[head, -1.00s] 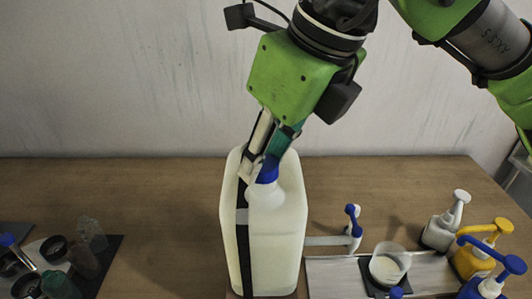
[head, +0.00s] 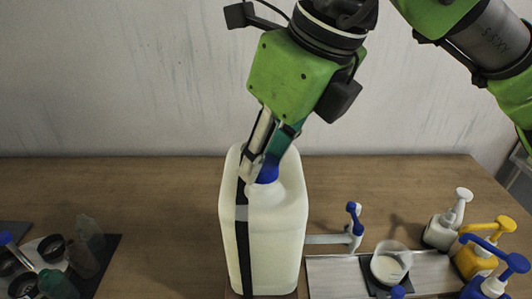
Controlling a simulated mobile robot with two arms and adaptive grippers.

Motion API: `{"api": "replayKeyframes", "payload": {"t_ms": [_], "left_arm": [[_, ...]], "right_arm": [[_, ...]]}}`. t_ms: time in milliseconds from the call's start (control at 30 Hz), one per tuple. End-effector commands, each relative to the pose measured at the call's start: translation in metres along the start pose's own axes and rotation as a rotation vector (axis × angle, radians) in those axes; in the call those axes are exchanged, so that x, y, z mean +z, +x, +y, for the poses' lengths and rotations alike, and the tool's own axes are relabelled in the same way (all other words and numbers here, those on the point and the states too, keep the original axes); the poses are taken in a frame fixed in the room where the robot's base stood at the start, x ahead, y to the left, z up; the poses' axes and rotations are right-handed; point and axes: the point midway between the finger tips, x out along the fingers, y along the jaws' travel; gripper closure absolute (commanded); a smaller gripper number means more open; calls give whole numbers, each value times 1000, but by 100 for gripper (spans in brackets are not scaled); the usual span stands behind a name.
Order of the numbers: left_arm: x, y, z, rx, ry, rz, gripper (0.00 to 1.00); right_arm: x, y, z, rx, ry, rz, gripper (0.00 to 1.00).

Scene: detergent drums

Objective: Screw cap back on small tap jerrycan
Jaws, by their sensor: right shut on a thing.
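The small tap jerrycan (head: 275,240) is a tall whitish container standing upright at the middle of the table, with a dark strap down its front left. A blue cap (head: 268,173) sits at the neck on its top. My right gripper (head: 259,167) comes down from above and is shut on the cap; its fingers hide the cap's left and back. Whether the cap is seated on the thread cannot be told. A white tap with a blue handle (head: 352,222) sticks out at the jerrycan's right. My left gripper is not in view.
A cup with white liquid (head: 389,264) stands on a dark pad right of the tap. White, yellow and blue pump heads (head: 472,258) stand at the far right. Small bottles and dark rings lie on a dark mat (head: 106,246) at the left. The table's back left is clear.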

Motion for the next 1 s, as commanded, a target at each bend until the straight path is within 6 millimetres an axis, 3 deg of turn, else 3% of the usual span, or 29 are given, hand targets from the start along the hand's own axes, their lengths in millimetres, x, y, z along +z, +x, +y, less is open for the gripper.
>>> {"api": "replayKeyframes", "payload": {"t_ms": [1000], "left_arm": [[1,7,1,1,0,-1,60]], "right_arm": [[-2,4,0,0,0,-1,78]]}}
